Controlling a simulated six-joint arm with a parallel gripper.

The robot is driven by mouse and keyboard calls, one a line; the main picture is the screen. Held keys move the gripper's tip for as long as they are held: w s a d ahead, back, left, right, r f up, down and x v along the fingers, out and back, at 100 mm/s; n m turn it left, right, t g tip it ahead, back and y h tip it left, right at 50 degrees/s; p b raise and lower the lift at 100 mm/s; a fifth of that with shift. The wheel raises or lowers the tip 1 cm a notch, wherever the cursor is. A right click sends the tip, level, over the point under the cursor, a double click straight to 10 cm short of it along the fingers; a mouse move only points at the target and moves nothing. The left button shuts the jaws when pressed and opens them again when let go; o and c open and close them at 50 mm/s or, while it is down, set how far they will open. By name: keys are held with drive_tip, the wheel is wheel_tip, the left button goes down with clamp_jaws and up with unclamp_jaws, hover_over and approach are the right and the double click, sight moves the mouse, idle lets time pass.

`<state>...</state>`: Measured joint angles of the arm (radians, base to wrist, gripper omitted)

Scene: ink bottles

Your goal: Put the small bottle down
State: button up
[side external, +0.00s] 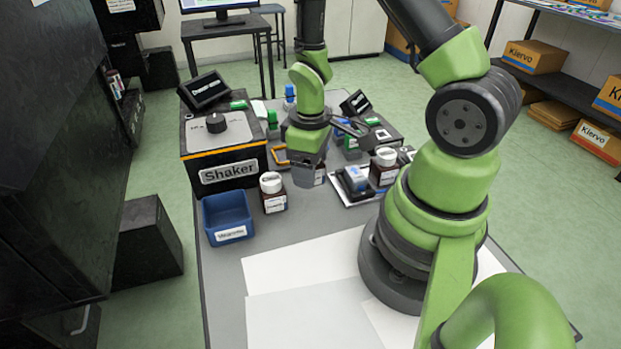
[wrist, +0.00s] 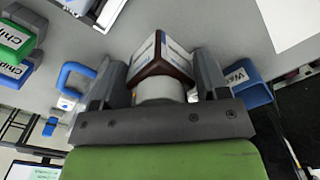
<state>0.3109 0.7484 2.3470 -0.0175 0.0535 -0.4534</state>
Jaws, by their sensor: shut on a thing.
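My gripper (side external: 308,178) is over the middle of the grey table in the side view. In the wrist view my gripper (wrist: 155,88) is shut around a small dark brown bottle (wrist: 177,62) with a white cap and a white and blue label. In the side view only a bit of the held bottle (side external: 320,178) shows past the fingers. I cannot tell whether its base touches the table. Another brown bottle (side external: 273,201) with a white cap stands to the left of my gripper, and a similar one (side external: 384,175) stands to its right.
A blue bin (side external: 228,216) stands at the left, in front of the black shaker (side external: 222,150). An orange handle (side external: 280,155) lies behind my gripper. Small devices (side external: 353,181) crowd the right side. White sheets (side external: 305,270) cover the front.

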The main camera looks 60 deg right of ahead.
drive_tip(key=shift+f, duration=2)
drive_tip(key=shift+f, duration=0.15)
drive_tip(key=o, duration=1)
